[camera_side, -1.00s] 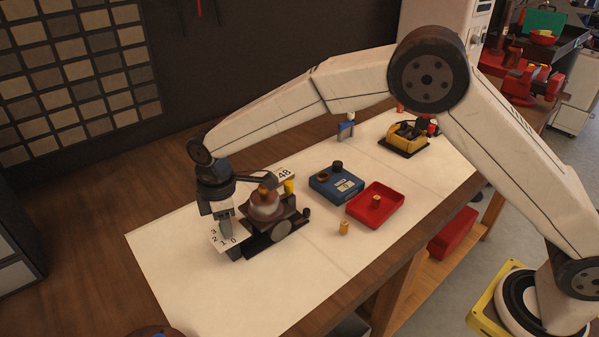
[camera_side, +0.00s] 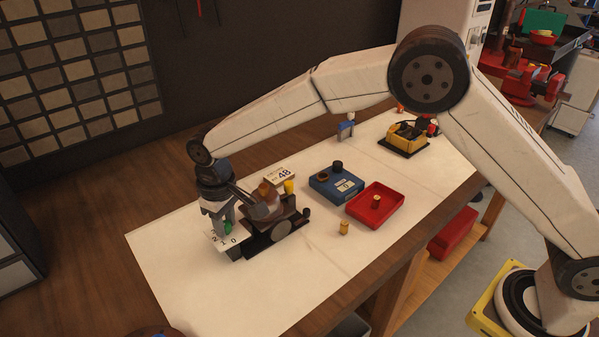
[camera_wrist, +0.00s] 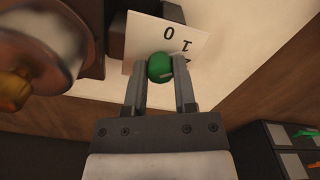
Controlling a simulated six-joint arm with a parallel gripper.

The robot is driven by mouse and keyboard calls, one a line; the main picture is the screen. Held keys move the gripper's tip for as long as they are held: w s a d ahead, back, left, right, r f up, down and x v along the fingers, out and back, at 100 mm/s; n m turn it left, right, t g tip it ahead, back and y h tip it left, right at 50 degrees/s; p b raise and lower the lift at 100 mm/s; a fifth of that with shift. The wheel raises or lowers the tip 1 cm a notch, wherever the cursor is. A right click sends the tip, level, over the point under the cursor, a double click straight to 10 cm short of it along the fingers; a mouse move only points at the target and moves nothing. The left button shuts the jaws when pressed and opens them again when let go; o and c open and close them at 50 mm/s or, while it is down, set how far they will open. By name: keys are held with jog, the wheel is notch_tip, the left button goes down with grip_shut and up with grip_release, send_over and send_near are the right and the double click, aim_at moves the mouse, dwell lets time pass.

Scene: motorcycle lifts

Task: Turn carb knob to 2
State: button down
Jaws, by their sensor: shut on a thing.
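The green carb knob (camera_wrist: 160,67) sits between my two fingertips in the wrist view. My gripper (camera_side: 224,226) is shut on it at the left end of the carburetor (camera_side: 265,208), over the dial card. The knob also shows as a green patch in the side view (camera_side: 228,226). In the side view the card (camera_side: 232,245) shows 1 and 0, with another digit partly covered by my gripper.
A white card reading 48 (camera_side: 282,175) and a yellow cylinder (camera_side: 289,186) stand behind the carburetor. A blue box (camera_side: 336,185), a red tray (camera_side: 375,205) and a small yellow piece (camera_side: 344,228) lie to the right. The front left of the table mat (camera_side: 180,275) is clear.

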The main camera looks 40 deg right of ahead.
aim_at(225, 223)
jog(key=m, duration=0.3)
jog(key=shift+r+m, duration=0.1)
jog(key=shift+m, duration=2.1)
jog(key=shift+c, duration=2.1)
grip_release()
jog(key=shift+r, duration=0.1)
jog(key=shift+r, duration=3.8)
